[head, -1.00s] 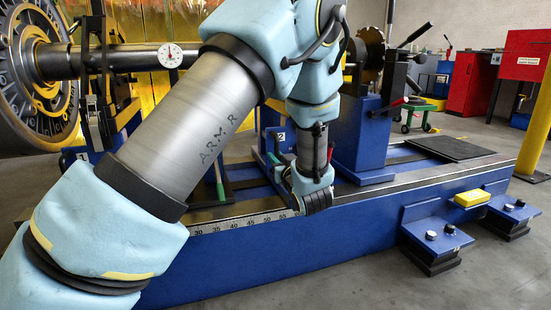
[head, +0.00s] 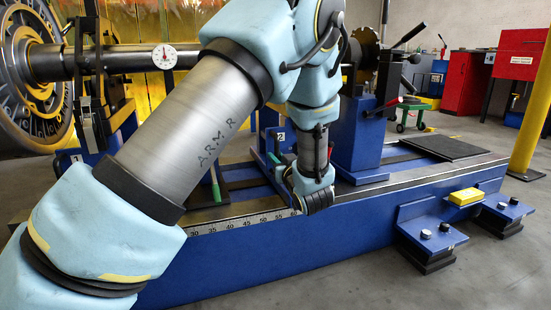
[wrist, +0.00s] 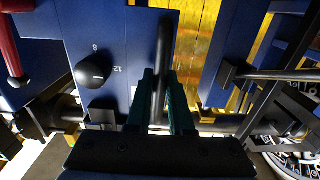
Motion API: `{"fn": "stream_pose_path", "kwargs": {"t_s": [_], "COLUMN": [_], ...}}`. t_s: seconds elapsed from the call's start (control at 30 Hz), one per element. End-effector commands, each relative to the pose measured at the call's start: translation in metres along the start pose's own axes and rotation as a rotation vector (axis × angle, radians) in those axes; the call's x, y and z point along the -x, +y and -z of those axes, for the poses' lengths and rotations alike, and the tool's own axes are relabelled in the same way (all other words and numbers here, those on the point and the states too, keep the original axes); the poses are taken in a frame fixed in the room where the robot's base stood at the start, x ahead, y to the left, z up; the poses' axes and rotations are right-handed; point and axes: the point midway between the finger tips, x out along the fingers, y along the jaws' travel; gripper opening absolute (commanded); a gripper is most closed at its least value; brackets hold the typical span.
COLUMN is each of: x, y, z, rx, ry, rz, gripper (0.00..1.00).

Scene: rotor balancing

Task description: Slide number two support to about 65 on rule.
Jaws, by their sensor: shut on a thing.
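The number two support (head: 281,136) is the blue stand with a white "2" plate, on the blue machine bed behind my forearm; much of it is hidden. My gripper (head: 276,158) is at its near side, partly hidden by my wrist. In the wrist view, my gripper's teal fingers (wrist: 160,80) are shut on an upright dark bar handle (wrist: 164,45) in front of a blue plate. The rule (head: 245,221) runs along the bed's front edge. Its numbers show from about 30 to 60, then my wrist covers it. The support's exact reading is hidden.
The number one support (head: 92,120) stands to the left, near the large bladed rotor (head: 35,80) and its shaft. A blue pedestal (head: 358,135) stands on the bed to the right, with a gap between. A black knob (wrist: 92,74) shows in the wrist view.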

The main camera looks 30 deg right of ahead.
Motion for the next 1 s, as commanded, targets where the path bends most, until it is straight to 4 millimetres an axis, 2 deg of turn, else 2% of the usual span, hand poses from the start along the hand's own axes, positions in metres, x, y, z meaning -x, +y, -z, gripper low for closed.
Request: {"fn": "stream_pose_path", "kwargs": {"t_s": [0.6, 0.63, 1.0], "x": [0.0004, 0.0004, 0.0001], "y": [0.0118, 0.0119, 0.0092], "z": [0.0022, 0.0021, 0.0007], "rx": [0.003, 0.003, 0.001], "ry": [0.003, 0.003, 0.001], "rz": [-0.007, -0.007, -0.002], "gripper": [0.00, 0.21, 0.62]}}
